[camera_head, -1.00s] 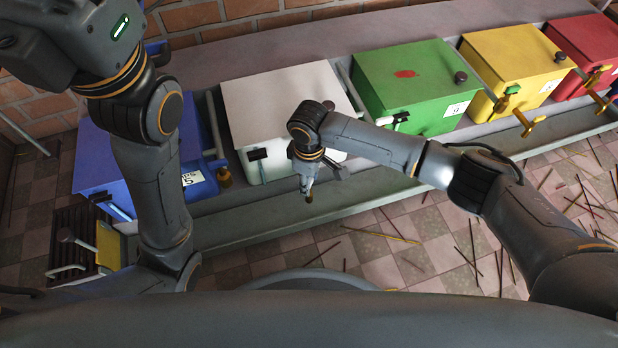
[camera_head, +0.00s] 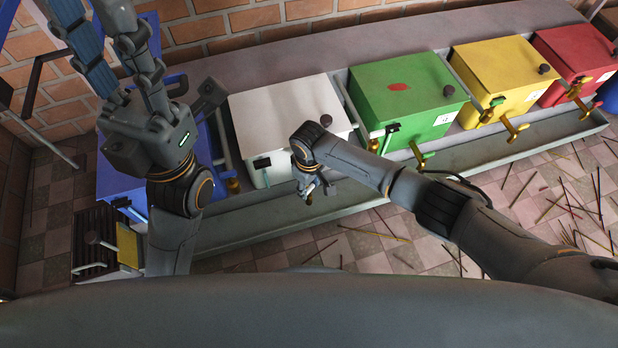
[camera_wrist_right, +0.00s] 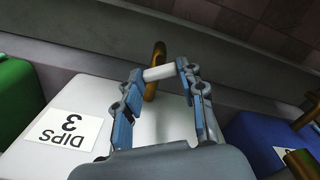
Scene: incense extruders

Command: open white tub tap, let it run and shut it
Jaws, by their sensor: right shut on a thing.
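The white tub (camera_head: 285,105) stands between the blue and green tubs. It shows in the right wrist view with a "DIPS 3" label (camera_wrist_right: 65,138). My right gripper (camera_head: 308,192) is at the tub's front. In the right wrist view, my right gripper (camera_wrist_right: 158,73) is shut on the pale handle of the brass tap (camera_wrist_right: 151,88), with a fingertip at each end. No flow is visible; the spout's outlet is hidden. My left gripper (camera_head: 120,50) is raised at the upper left, away from the white tub; its fingertips are unclear.
Green (camera_head: 408,90), yellow (camera_head: 505,75) and red (camera_head: 575,60) tubs stand to the right, and a blue tub (camera_head: 120,170) to the left, partly behind my left arm. A grey trough (camera_head: 470,152) runs along the front. Thin sticks lie on the tiled floor.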

